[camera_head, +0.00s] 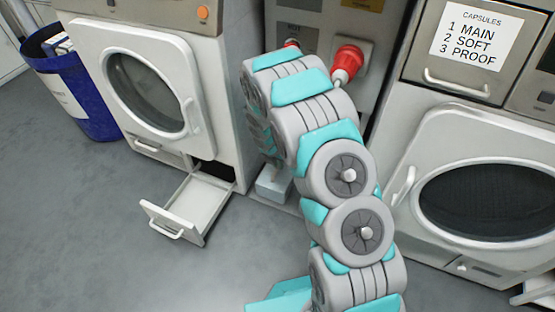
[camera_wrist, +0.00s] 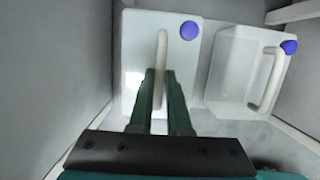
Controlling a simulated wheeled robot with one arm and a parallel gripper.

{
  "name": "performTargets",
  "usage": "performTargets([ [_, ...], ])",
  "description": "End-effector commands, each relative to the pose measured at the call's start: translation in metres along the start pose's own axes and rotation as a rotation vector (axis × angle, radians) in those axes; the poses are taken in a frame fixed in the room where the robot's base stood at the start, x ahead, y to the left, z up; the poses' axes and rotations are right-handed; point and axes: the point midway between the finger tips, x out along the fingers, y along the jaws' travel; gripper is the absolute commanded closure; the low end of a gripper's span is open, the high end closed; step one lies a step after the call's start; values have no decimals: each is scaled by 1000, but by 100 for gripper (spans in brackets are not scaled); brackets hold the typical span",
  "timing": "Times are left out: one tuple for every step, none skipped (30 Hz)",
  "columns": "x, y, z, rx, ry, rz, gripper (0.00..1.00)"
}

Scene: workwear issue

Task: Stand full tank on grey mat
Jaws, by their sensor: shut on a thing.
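In the wrist view my gripper (camera_wrist: 160,78) is shut on the pale handle of a white tank (camera_wrist: 138,52) with a blue cap. A second tank (camera_wrist: 232,75), greyer and more see-through, also with a blue cap and handle, stands close to its right. In the head view a small pale part of a tank (camera_head: 270,188) shows low in the bay between the machines, beside my arm. My arm hides the gripper there. I cannot make out a grey mat in either view.
Grey walls flank the tanks closely in the wrist view. A pulled-out drawer (camera_head: 193,205) juts from the left washer (camera_head: 150,85) beside the bay. A right machine (camera_head: 480,190) and a blue bin (camera_head: 80,95) stand nearby. The floor (camera_head: 120,230) in front is clear.

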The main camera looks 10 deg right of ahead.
Motion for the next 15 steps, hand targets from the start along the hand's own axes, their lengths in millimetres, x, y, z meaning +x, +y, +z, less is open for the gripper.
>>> performTargets([
  [2,0,0,0,-1,1,100],
  [3,0,0,0,-1,1,100],
  [4,0,0,0,-1,1,100],
  [4,0,-1,0,-1,1,100],
  [4,0,-1,0,-1,1,100],
  [5,0,-1,0,-1,1,100],
  [5,0,-1,1,-1,1,100],
  [5,0,-1,0,-1,1,100],
  [5,0,-1,1,-1,1,100],
  [5,0,-1,1,-1,1,100],
  [5,0,-1,1,-1,1,100],
  [5,0,-1,1,-1,1,100],
  [5,0,-1,1,-1,1,100],
  [5,0,-1,1,-1,1,100],
  [5,0,-1,0,-1,1,100],
])
